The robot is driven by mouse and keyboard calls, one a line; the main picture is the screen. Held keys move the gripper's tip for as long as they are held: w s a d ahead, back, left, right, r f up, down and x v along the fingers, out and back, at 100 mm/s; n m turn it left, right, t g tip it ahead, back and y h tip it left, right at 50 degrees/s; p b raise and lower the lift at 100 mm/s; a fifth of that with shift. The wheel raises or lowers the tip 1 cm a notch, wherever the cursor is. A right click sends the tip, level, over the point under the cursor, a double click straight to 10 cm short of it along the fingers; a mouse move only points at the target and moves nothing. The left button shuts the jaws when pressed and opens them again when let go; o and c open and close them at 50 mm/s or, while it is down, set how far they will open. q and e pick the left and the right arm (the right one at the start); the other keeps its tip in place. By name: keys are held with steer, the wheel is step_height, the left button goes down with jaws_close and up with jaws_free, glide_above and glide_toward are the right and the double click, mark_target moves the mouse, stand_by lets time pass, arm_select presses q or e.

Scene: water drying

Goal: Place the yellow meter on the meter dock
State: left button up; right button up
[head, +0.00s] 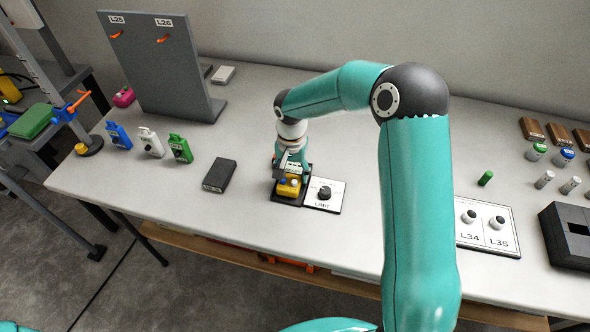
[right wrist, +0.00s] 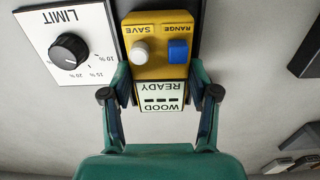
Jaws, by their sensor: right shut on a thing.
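The yellow meter (head: 288,187) has a white and a blue button and a screen reading "WOOD READY", clear in the right wrist view (right wrist: 133,67). It lies at the black meter dock (head: 292,202), next to the LIMIT knob panel (head: 326,196). The dock's dark surface (right wrist: 160,5) shows past the meter's far end. My right gripper (right wrist: 158,82) is shut on the meter, one finger along each side of its screen end. In the head view the right gripper (head: 290,165) partly covers the meter. Whether the meter touches the dock fully cannot be told. My left gripper is not in view.
Blue (head: 118,135), white (head: 151,142) and green (head: 180,148) devices stand at the left. A black box (head: 219,175) lies left of the dock. A grey board (head: 155,70) stands behind. The L34/L35 panel (head: 485,243) and a black block (head: 570,232) are at the right.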

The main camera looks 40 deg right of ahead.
mark_target(292, 174)
steer(key=o, duration=1.5)
steer(key=shift+r, duration=0.1)
step_height(292, 174, up, 12)
